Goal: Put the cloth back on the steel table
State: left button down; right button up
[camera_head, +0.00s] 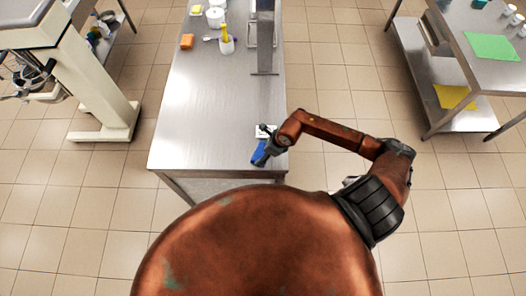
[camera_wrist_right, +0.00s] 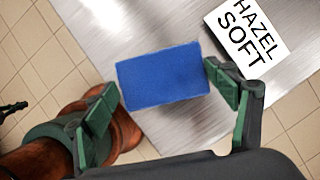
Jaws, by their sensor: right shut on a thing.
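A flat blue rectangular piece, which looks like the folded cloth (camera_head: 259,153), is between the fingers of my right gripper (camera_head: 266,149). In the right wrist view the cloth (camera_wrist_right: 163,72) fills the space between the two green-padded fingers of that gripper (camera_wrist_right: 162,88), which is shut on it. The steel table (camera_head: 205,115) lies below, and the cloth is over its near right corner. I cannot tell whether the cloth touches the top. The steel top (camera_wrist_right: 185,25) also shows behind the cloth in the wrist view. My left gripper is not in view.
A white card reading HAZEL SOFT (camera_wrist_right: 247,38) lies on the table close to my right gripper. The table's front left is clear. Another steel table (camera_head: 465,25) stands right.

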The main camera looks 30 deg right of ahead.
jog(key=o, duration=1)
jog(key=shift+b+v, duration=1.5)
jog(key=shift+v, duration=4.5)
